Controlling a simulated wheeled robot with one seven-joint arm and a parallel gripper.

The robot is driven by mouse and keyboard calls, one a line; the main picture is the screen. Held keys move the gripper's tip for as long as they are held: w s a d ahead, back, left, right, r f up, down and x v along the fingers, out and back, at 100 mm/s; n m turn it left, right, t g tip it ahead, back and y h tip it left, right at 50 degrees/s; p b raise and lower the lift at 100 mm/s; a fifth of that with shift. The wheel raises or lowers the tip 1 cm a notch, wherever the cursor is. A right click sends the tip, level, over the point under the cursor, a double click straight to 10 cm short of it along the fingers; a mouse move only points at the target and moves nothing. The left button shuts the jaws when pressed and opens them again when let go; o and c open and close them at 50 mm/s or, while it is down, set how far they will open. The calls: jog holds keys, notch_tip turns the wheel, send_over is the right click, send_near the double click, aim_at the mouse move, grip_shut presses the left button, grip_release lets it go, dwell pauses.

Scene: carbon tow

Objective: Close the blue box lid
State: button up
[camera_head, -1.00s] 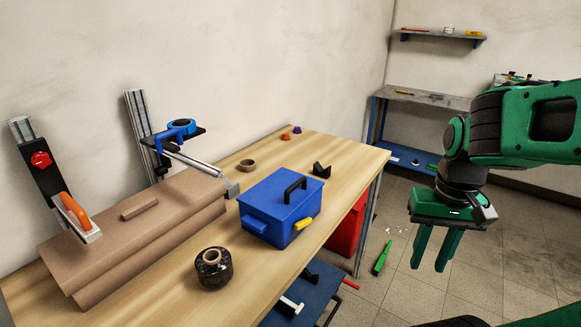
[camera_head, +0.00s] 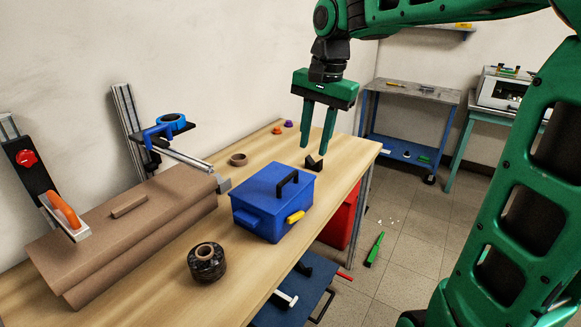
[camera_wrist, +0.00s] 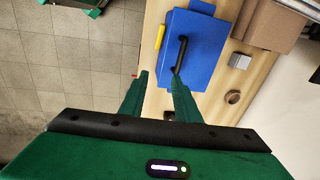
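The blue box (camera_head: 262,215) stands on the wooden table, with a yellow latch (camera_head: 295,217) on its front. Its blue lid (camera_head: 272,184) with a black handle (camera_head: 288,179) lies down over the top; I see no gap between lid and box. In the wrist view the lid (camera_wrist: 205,42) and its handle (camera_wrist: 181,53) show ahead of my fingers. My gripper (camera_head: 318,145) is open and empty, fingers pointing down, above the table behind and right of the box. It also shows in the wrist view (camera_wrist: 159,80).

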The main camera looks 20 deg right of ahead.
aim_at(292, 175)
jog(key=w+a+r, duration=0.1)
jog(key=w+a, duration=0.2)
jog(key=shift+m, duration=0.3)
jog(key=f, duration=0.3)
jog(key=w+f, duration=0.1)
jog(key=f, duration=0.2)
jog(key=a+f, duration=0.1)
jog(key=f, duration=0.3)
jog(key=shift+w, duration=0.2)
